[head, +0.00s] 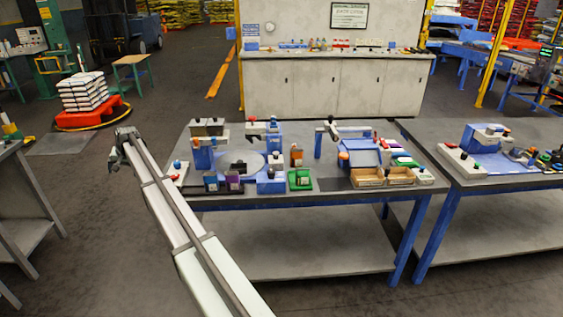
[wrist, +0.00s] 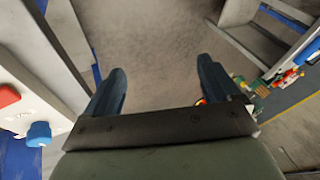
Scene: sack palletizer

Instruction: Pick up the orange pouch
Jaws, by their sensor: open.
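A small orange pouch (head: 296,156) with a dark top appears to stand on the middle workbench, to the right of a round grey plate (head: 236,163). It is small in the head view, and I do not see it in the wrist view. My gripper (wrist: 160,82) is open and empty, its two dark fingers spread apart. In the head view my arm's end is beyond the bench's left edge, well to the left of the pouch.
The bench (head: 330,190) also holds a purple pouch (head: 233,182), a green tray (head: 300,181), wooden boxes (head: 367,178) and blue-and-white machines. In the wrist view, red and blue buttons (wrist: 38,134) sit at left. Open floor lies below my fingers.

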